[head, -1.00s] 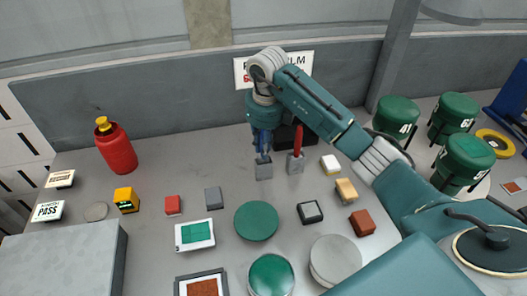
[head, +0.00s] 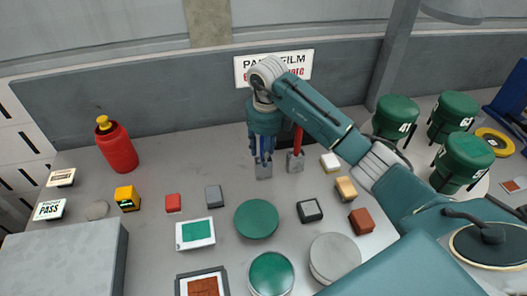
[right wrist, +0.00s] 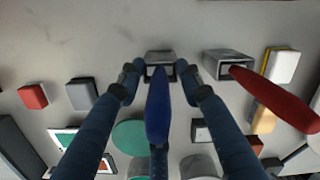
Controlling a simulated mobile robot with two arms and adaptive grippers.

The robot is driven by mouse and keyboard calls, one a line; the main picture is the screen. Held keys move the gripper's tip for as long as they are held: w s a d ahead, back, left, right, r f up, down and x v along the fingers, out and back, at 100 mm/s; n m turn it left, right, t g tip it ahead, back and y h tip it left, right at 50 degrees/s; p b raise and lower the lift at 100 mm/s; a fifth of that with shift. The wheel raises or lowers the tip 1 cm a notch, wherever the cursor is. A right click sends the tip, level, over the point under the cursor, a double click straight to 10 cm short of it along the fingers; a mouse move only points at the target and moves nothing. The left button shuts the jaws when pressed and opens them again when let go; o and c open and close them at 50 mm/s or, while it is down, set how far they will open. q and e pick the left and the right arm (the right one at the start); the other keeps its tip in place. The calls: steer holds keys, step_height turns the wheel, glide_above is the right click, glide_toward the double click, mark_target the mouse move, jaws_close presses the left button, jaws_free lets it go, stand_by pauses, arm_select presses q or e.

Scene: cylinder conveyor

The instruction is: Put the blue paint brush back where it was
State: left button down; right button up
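The blue paint brush (right wrist: 158,108) stands between my right gripper's fingers, its handle pointing toward the right wrist camera. Its lower end meets a small grey block holder (right wrist: 160,58), which also shows in the head view (head: 264,173). My right gripper (head: 262,158) points down over this holder. In the right wrist view its two fingertips (right wrist: 159,70) are spread on either side of the brush, with gaps showing. The red brush (right wrist: 275,98) stands in a second grey holder (head: 295,163) just to the right. My left gripper is not in view.
A red bottle (head: 117,148) stands at the left. Several small blocks, a green disc (head: 256,219) and a grey disc (head: 334,258) lie in front of the holders. A wall with a sign (head: 290,64) is close behind. Green numbered containers (head: 395,117) stand at the right.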

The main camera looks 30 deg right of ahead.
steer(key=r, duration=0.3)
steer(key=r+b, duration=0.1)
steer(key=r, duration=0.7)
steer(key=shift+s+b, duration=0.3)
steer(key=shift+s, duration=0.1)
steer(key=shift+s+a+r, duration=0.1)
steer(key=shift+r, duration=0.35)
